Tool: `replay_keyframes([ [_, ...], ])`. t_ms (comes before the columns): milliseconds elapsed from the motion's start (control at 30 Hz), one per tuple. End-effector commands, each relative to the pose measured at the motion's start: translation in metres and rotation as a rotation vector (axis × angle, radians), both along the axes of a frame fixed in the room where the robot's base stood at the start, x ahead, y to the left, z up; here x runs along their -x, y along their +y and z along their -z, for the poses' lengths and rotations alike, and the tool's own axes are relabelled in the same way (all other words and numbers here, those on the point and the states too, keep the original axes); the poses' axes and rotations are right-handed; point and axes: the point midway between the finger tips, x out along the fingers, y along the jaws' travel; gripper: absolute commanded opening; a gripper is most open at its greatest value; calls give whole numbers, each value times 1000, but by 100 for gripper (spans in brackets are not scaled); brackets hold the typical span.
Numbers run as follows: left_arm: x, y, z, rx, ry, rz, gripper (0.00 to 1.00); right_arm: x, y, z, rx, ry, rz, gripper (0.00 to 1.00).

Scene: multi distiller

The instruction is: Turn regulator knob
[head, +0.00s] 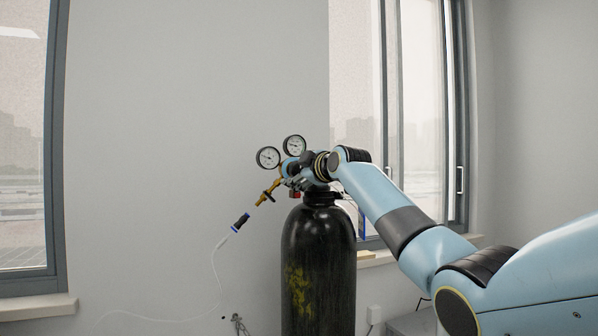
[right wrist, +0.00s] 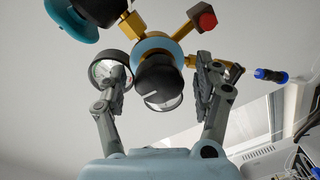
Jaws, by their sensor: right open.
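The regulator (head: 296,170), light blue with black and brass parts, sits on top of a black gas cylinder (head: 318,265). It carries two round gauges, a left one (head: 268,158) and an upper one (head: 294,145). My right gripper (head: 312,166) is at the regulator's right side, its fingers hard to make out there. In the right wrist view my right gripper (right wrist: 160,85) is open. A black round part (right wrist: 160,80) with a pale, line-marked face shows between its fingers; I cannot tell if it is the knob or a gauge, nor whether the fingers touch it. My left gripper is out of view.
A gauge (right wrist: 108,68) is partly behind one finger in the right wrist view, close to it. A red knob (right wrist: 205,18) shows beyond. A hose with a blue connector (head: 240,222) hangs left of the cylinder. Windows and sills stand on both sides.

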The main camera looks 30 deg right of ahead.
Motion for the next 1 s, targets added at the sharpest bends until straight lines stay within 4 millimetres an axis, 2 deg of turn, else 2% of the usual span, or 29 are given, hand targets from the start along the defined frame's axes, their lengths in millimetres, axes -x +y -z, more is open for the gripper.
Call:
replay_keyframes([
  [167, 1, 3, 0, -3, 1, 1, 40, 3, 0, -1, 1, -1, 0, 68],
  [267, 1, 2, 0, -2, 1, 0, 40, 11, -1, -1, 1, -1, 0, 68],
  [700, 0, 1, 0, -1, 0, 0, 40, 94, 2, -5, 4, 0, 0, 68],
  [833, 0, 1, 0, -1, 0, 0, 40, 111, 2, -6, 3, 0, 1, 68],
  [1000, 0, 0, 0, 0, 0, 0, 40, 119, 3, -7, 1, 0, 0, 68],
])
